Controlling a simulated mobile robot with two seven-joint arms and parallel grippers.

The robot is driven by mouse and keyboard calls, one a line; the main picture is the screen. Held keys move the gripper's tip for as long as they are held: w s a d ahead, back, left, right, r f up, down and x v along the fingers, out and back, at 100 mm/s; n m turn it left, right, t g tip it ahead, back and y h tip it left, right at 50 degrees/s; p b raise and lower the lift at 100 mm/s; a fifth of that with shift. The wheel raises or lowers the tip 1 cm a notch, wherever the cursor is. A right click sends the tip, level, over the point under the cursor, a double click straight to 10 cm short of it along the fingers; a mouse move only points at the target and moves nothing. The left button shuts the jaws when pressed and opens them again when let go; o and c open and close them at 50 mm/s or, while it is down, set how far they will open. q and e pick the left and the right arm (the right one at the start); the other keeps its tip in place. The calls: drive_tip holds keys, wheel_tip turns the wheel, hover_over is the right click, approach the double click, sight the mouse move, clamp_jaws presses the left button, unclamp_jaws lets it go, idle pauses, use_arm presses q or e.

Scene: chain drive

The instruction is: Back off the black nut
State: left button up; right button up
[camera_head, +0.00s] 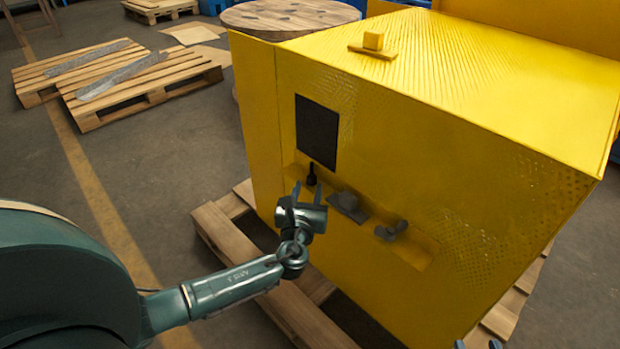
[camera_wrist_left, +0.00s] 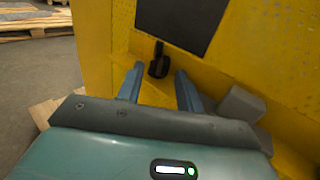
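The black nut is likely the small black part (camera_head: 311,176) with a thin stem on the yellow ledge, below the dark panel. It also shows in the left wrist view (camera_wrist_left: 159,66), standing beyond and between my fingertips. My left gripper (camera_head: 307,190) is open and empty, with its fingers pointing at the black part; the wrist view shows the fingers (camera_wrist_left: 158,80) apart. I cannot tell whether they touch it. Two blue tips at the bottom edge of the head view look like my right gripper (camera_head: 477,344), apart, with the rest cut off.
The ledge (camera_head: 415,252) on the yellow housing (camera_head: 390,150) also carries a grey block (camera_head: 347,205) and a grey knobbed part (camera_head: 391,230) to the right. A dark panel (camera_head: 317,131) is above. The housing stands on a wooden pallet (camera_head: 225,238).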

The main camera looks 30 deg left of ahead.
use_arm(q)
drive_tip(key=p+v, duration=0.1)
drive_tip(key=v, duration=0.8)
use_arm(e)
drive_tip(key=shift+s+d+g, duration=0.1)
drive_tip(key=shift+s+g, duration=0.3)
drive_tip(key=shift+g, duration=0.2)
